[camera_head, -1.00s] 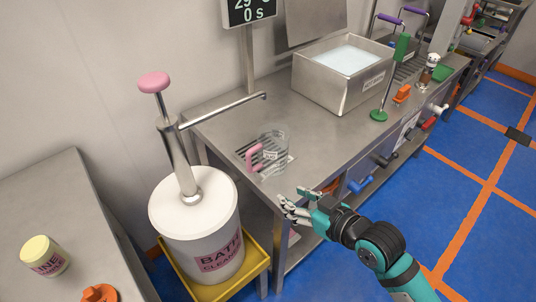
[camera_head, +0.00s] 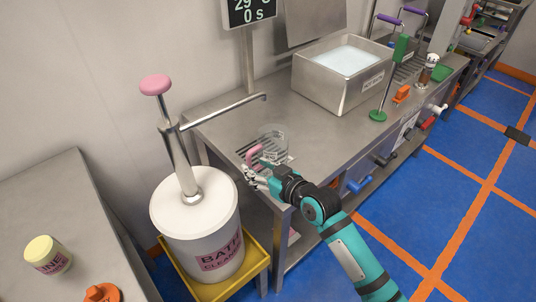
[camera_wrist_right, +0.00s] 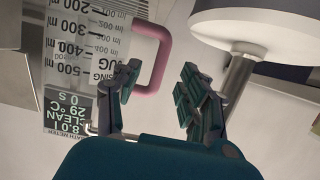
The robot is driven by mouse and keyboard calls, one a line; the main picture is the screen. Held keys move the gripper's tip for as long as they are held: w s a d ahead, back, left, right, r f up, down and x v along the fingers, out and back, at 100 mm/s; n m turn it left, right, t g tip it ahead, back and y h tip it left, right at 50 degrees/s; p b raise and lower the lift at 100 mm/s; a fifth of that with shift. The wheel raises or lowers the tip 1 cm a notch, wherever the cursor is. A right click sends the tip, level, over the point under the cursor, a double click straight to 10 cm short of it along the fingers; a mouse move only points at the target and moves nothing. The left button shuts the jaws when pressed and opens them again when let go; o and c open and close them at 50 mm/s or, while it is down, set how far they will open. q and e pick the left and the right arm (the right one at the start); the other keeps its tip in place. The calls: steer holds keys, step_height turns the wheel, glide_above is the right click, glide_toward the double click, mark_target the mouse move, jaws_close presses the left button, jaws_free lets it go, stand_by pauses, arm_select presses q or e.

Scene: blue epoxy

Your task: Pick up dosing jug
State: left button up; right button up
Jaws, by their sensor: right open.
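The dosing jug (camera_head: 275,141) is a clear jug with a pink handle (camera_head: 253,155). It stands upright on the slotted grate at the near left corner of the steel bench. My right gripper (camera_head: 252,173) is open just in front of the handle and hides the jug's lower part in the head view. In the right wrist view, the jug (camera_wrist_right: 85,45) with its volume scale is at the left, its pink handle (camera_wrist_right: 160,60) lying ahead of and between the open fingers of the right gripper (camera_wrist_right: 155,92). The fingers look apart from the handle. My left gripper is not in view.
A white bath cleaner drum (camera_head: 205,235) with a pump spout stands in a yellow tray (camera_head: 255,269) at the left of the bench. A steel bath (camera_head: 325,90) sits farther back. The bench (camera_head: 330,140) right of the jug is clear.

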mark_target(251, 163)
steer(key=x, duration=0.4)
steer(key=shift+w+a+r, duration=0.1)
steer(key=shift+w+a, duration=0.05)
steer(key=shift+w, duration=0.1)
steer(key=shift+c, duration=0.4)
jaws_close()
